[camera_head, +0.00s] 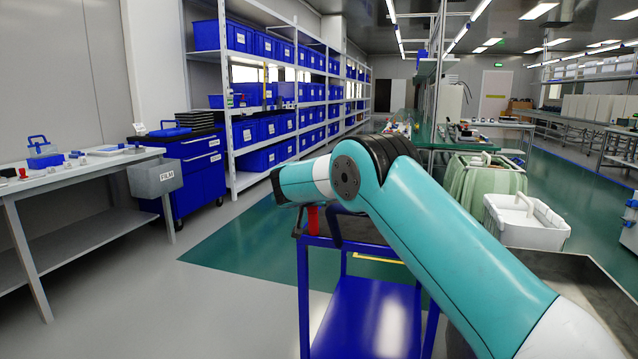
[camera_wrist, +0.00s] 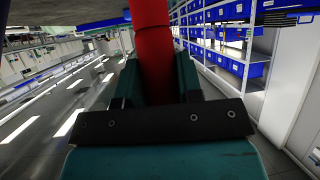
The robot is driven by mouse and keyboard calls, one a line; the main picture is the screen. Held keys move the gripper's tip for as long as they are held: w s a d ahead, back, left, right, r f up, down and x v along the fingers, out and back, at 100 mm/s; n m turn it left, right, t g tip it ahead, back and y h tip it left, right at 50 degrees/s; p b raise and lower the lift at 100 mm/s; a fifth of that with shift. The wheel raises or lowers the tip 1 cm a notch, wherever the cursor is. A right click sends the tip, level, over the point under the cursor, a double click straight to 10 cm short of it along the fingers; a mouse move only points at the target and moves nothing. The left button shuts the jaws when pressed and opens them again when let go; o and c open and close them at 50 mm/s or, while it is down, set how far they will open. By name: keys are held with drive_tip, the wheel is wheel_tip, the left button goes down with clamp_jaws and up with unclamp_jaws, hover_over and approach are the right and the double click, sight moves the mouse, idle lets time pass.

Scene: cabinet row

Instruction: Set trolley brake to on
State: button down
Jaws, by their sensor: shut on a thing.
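The blue trolley (camera_head: 372,318) stands in front of me, partly hidden behind my arm in the head view. A red lever (camera_head: 313,220) sticks up at its near left corner, just below the end of my arm. In the wrist view the red lever (camera_wrist: 153,50) fills the space between the fingers. My gripper (camera_wrist: 157,85) is shut on it, with a teal finger on either side. In the head view the fingers are largely hidden by the arm. No brake marking can be read.
A work table (camera_head: 75,170) with small items and a grey FILM bin (camera_head: 156,179) stand at the left. A blue cabinet (camera_head: 190,170) and shelves of blue bins (camera_head: 262,158) stand behind. A white crate (camera_head: 527,219) is at the right. The floor left of the trolley is clear.

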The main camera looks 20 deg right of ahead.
drive_tip(key=shift+w+d+r+g+p, duration=0.3)
drive_tip(key=shift+w+g+p, duration=0.15)
drive_tip(key=shift+p, duration=0.45)
drive_tip(key=c, duration=0.8)
unclamp_jaws()
drive_tip(key=shift+f, duration=0.15)
drive_tip(key=v, duration=1.7)
drive_tip(key=shift+s+d+r, duration=0.2)
drive_tip(key=shift+d+r, duration=0.05)
drive_tip(key=shift+r, duration=0.05)
